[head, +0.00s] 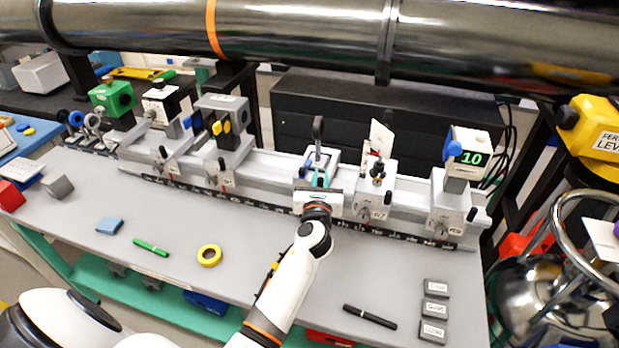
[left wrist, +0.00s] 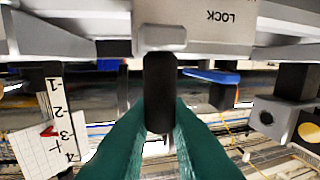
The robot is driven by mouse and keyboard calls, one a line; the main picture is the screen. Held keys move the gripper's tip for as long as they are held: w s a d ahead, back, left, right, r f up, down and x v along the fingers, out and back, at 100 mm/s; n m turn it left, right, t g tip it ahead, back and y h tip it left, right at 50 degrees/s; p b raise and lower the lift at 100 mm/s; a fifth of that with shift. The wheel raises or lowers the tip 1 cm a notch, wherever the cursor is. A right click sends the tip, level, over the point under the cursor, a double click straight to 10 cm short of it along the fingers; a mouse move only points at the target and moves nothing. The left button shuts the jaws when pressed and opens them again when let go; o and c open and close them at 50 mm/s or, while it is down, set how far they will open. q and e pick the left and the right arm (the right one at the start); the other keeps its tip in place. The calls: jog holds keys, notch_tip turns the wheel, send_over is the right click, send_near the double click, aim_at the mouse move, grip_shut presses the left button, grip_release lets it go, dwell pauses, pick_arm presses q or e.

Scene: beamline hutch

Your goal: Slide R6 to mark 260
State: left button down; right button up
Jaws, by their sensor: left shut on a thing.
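My left gripper (head: 319,180) reaches over the front of the rail (head: 270,178) at a middle carriage (head: 318,157). This carriage stands between others and carries an upright black piece; its label is hidden by my gripper, so I cannot read whether it is R6. In the left wrist view my teal fingers (left wrist: 160,130) are shut on a black handle (left wrist: 160,85) below a grey block marked LOCK (left wrist: 230,16). A dark scale strip (head: 268,207) runs along the rail's front; its numbers are too small to read surely, and mark 260 cannot be picked out. My right gripper is not in view.
A carriage with a white card (head: 376,183) stands close on the right, and one with a green "10" display (head: 455,200) farther right. Another carriage (head: 228,150) stands left, with bare rail between. A yellow tape ring (head: 209,255) and a black pen (head: 369,317) lie in front.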

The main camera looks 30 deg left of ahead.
pick_arm(q)
jog(key=c, duration=1.5)
grip_release()
jog(key=shift+o, duration=0.2)
jog(key=b+v, duration=0.1)
jog(key=v, duration=1.1)
jog(key=shift+b, duration=0.3)
